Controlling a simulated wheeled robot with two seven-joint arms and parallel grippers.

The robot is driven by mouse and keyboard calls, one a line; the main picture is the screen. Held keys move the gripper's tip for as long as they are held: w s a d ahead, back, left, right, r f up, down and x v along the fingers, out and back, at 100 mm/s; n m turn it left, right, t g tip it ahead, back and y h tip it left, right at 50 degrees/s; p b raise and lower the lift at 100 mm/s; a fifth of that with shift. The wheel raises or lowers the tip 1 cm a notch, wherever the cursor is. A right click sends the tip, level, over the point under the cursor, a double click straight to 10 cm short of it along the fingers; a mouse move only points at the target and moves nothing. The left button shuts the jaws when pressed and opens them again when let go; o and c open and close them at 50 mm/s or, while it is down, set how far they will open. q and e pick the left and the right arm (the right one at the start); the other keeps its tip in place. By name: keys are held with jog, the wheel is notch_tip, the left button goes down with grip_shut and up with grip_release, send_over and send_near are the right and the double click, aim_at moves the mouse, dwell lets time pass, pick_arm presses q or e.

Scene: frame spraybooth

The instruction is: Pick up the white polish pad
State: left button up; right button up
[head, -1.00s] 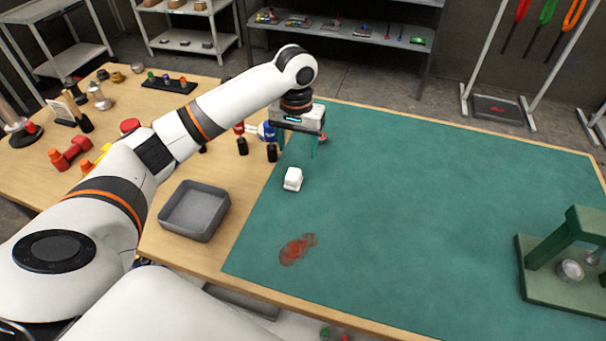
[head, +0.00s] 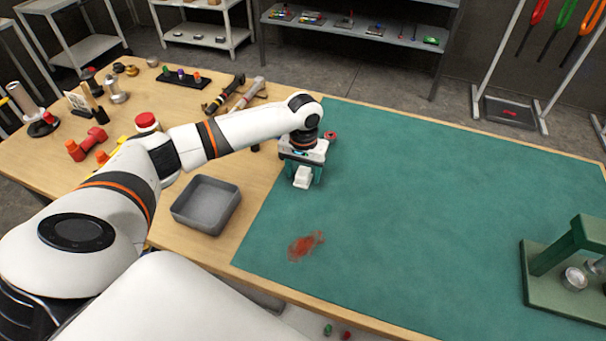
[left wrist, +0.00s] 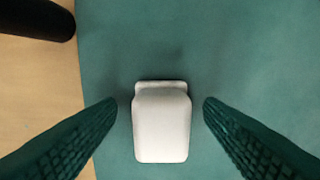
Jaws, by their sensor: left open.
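The white polish pad (head: 303,176) lies on the green mat (head: 430,200), near the mat's left edge. In the left wrist view the pad (left wrist: 162,122) is a white block with a narrower raised lip at its far end. My left gripper (head: 303,175) is right over the pad, pointing down. In the left wrist view its two dark green ribbed fingers (left wrist: 160,115) stand apart on either side of the pad, with a gap of mat showing on each side. The gripper is open and holds nothing. My right gripper is in neither view.
A grey tray (head: 207,204) stands on the wooden table left of the mat. A red-brown smear (head: 305,245) marks the mat in front of the pad. A green press-like stand (head: 565,265) is at the far right. The mat's middle is clear.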

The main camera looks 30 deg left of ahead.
aim_at(304, 170)
pick_arm(q)
jog(key=shift+f, duration=0.25)
jog(key=c, duration=1.1)
jog(key=shift+r, duration=0.1)
notch_tip(304, 170, up, 10)
jog(key=shift+f+b, duration=0.1)
jog(key=shift+b, duration=0.45)
